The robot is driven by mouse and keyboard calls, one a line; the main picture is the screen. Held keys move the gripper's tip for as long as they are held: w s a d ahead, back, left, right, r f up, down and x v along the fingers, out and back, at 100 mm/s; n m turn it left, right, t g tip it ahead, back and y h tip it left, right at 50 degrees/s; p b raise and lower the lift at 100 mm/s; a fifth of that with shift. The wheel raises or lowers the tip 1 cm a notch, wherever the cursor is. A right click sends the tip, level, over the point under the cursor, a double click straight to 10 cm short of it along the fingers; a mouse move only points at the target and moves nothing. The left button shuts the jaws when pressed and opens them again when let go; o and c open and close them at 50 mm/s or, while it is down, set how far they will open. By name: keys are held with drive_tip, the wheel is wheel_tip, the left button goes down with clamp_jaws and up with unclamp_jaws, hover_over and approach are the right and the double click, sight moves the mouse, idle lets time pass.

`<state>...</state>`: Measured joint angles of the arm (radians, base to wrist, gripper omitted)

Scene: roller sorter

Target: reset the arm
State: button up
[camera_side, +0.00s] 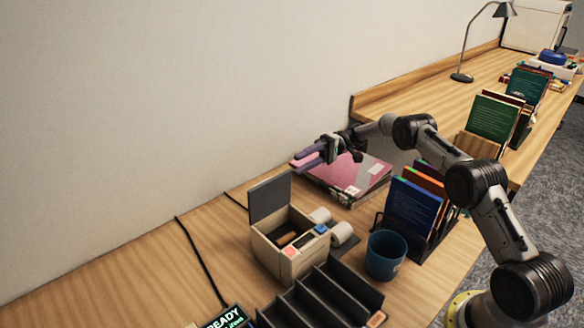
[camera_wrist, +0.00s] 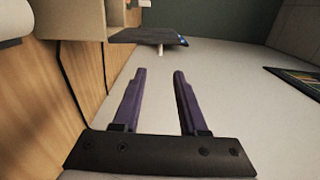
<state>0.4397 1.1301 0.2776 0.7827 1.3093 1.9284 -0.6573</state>
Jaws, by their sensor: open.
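My gripper (camera_side: 312,157) is at the end of my arm, raised above the desk near a pink book or folder in the side view. Its purple fingers point to the left toward the wall. In the wrist view my gripper (camera_wrist: 158,72) shows two purple fingers apart with nothing between them. The sorter box (camera_side: 285,245), beige with its dark lid (camera_side: 270,197) standing open, sits on the desk to the lower left of my gripper. I cannot see inside it fully.
A pink book stack (camera_side: 360,178) lies under my gripper. A blue cup (camera_side: 384,256), upright books (camera_side: 412,205) and a black divided tray (camera_side: 320,298) stand near the box. A lit READY display (camera_side: 226,318) is at the front. The desk's left part is mostly clear.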

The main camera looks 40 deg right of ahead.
drive_tip(key=shift+d, duration=0.25)
drive_tip(key=shift+a, duration=0.1)
